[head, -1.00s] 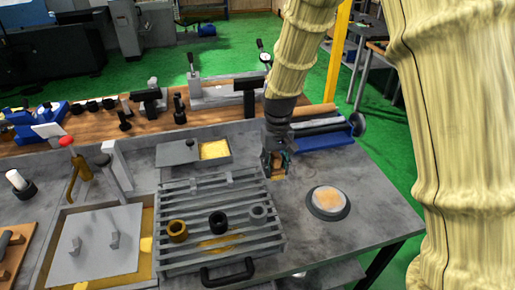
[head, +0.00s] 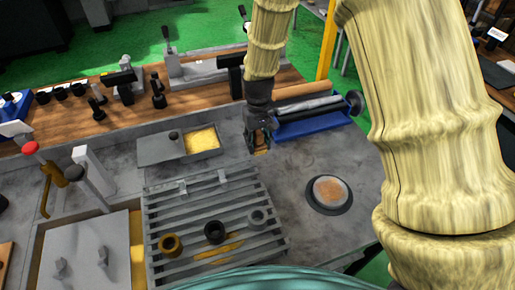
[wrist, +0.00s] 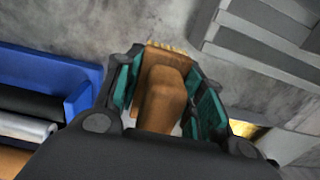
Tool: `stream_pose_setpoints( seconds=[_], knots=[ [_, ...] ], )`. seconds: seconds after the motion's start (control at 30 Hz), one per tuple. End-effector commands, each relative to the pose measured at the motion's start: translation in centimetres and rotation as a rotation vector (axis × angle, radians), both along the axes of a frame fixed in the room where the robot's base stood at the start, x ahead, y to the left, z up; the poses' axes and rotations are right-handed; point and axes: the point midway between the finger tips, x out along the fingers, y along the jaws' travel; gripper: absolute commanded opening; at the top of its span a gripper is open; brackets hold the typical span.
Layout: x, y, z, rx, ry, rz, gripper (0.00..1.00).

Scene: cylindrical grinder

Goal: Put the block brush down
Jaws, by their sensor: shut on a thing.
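My gripper (wrist: 165,100) is shut on the block brush (wrist: 163,92), a brown wooden body with pale bristles at its far end in the wrist view. In the head view, my gripper (head: 259,140) hangs over the grey bench top, between the slatted rack and the blue tray. Only a small brown part of the brush (head: 261,152) shows below the fingers there. Whether the brush touches the bench is hard to tell.
A slatted grey rack (head: 160,215) with several rings stands left of my gripper. A blue tray (head: 312,130) with rolls is to the right. A round dish (head: 329,193) sits at front right. A shallow tray (head: 158,149) with yellow contents is at left. Bare bench (head: 288,178) lies between.

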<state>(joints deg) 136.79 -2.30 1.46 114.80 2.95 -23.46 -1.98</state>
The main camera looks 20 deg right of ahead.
Motion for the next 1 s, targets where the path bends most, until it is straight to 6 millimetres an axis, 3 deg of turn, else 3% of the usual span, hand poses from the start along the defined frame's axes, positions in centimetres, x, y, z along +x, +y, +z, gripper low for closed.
stream_pose_setpoints(
  seconds=[0.23,0.6,1.0],
  knots=[
    [0.0,0.1,-1.1,0.000,0.000,0.002,0.09],
    [0.0,0.1,-4.4,0.000,-0.001,0.002,0.09],
    [0.0,0.1,-4.8,0.000,-0.002,0.001,0.09]
  ],
)
